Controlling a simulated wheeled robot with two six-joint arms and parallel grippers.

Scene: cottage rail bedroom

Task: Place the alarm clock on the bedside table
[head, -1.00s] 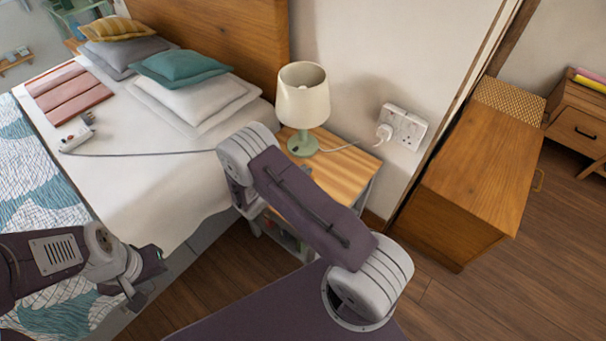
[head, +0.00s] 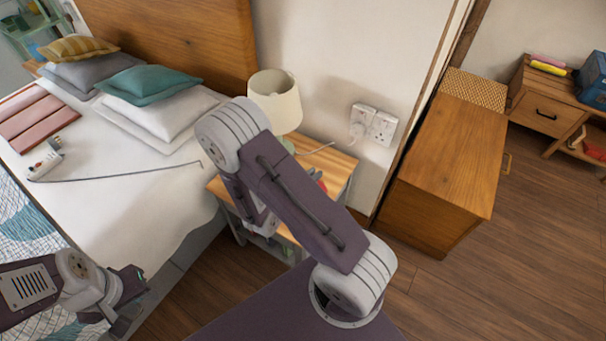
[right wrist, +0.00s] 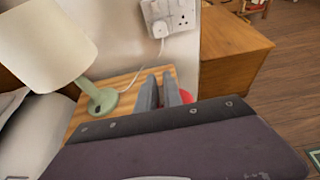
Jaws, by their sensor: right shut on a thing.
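The bedside table (head: 338,172) stands beside the bed with a lamp on it. My right gripper (right wrist: 164,92) is over the tabletop in the right wrist view, its two fingers close together and shut on a red thing (right wrist: 186,97), which I take to be the alarm clock. Only a red edge shows beside the fingers, and its face is hidden. A bit of red also shows past my right arm in the head view (head: 319,181). I cannot tell whether it touches the tabletop. My left gripper (head: 130,288) is low beside the bed; its fingers are unclear.
The cream lamp (head: 275,100) with a green base stands at the back of the table. A cable runs from the wall socket (head: 374,124) across the tabletop. The bed (head: 120,190) is to the left, a wooden cabinet (head: 445,170) to the right.

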